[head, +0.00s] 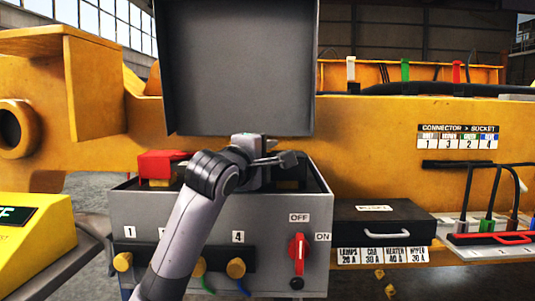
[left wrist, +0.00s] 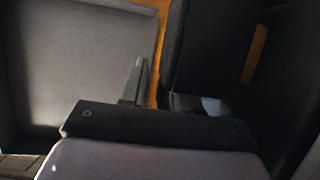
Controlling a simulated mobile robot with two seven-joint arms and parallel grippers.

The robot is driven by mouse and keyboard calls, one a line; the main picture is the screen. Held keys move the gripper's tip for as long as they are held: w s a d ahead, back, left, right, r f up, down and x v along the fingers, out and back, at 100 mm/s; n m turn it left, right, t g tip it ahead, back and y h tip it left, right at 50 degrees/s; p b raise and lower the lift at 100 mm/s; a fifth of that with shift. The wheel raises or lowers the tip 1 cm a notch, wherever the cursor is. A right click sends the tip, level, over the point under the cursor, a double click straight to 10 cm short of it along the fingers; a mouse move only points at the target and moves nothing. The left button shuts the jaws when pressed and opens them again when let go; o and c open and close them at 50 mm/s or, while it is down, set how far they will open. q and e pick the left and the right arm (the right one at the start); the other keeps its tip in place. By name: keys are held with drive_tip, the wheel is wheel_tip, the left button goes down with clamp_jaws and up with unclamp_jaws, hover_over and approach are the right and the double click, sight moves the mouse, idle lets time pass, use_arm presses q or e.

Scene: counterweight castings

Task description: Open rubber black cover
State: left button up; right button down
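A grey metal box (head: 285,214) stands in front of me with its large lid (head: 240,65) raised. Inside, a dark block (head: 291,178) shows behind the box's front wall; I cannot tell for certain that it is the rubber black cover. In the left wrist view, a black slab (left wrist: 212,50) lies just beyond the fingers, probably the cover. My left gripper (head: 280,152) is over the box opening, and its fingers also show in the left wrist view (left wrist: 168,92). They stand apart with nothing seen between them. My arm hides the middle of the box. My right gripper is out of view.
A red cover (head: 160,163) stands at the box's left. The box front carries a red ON/OFF switch (head: 298,248) and several cable connectors (head: 236,268). A black case (head: 384,222) and a red-handled socket unit (head: 490,238) stand to the right.

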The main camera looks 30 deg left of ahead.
use_arm(q)
clamp_jaws()
idle(1.4)
